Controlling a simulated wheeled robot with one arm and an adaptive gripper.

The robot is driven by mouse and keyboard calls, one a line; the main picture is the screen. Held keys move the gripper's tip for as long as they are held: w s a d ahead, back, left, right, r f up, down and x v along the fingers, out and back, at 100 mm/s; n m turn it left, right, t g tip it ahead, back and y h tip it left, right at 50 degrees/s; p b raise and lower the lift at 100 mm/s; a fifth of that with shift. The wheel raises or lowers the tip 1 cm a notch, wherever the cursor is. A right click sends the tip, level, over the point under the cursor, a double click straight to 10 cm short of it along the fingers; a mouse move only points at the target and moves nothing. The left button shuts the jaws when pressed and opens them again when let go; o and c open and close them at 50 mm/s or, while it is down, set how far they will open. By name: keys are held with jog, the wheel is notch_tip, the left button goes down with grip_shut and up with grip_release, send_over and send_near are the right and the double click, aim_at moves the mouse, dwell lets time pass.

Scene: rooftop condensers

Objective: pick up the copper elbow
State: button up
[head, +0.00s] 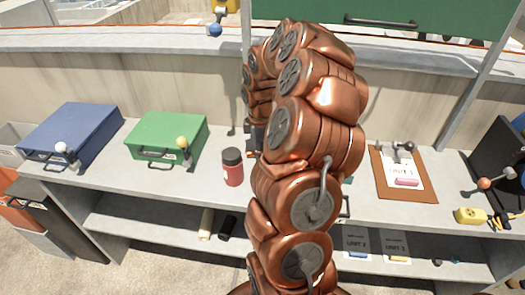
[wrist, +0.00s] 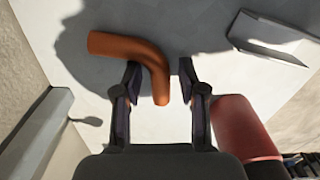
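The copper elbow (wrist: 128,44) lies on the pale grey shelf top in the wrist view. One leg runs left and the other bends down toward my gripper (wrist: 158,74). My gripper is open, with one fingertip on each side of the downward leg. In the head view my copper-coloured arm hides the elbow and most of my gripper.
A red jar (head: 232,170) with a black lid stands close by; its red side (wrist: 243,128) is right beside my right finger in the wrist view. A green case (head: 165,137) and a blue case (head: 72,136) stand left. A clipboard (head: 388,188) lies right.

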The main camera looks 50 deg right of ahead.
grip_shut()
jog(key=shift+r, duration=0.1)
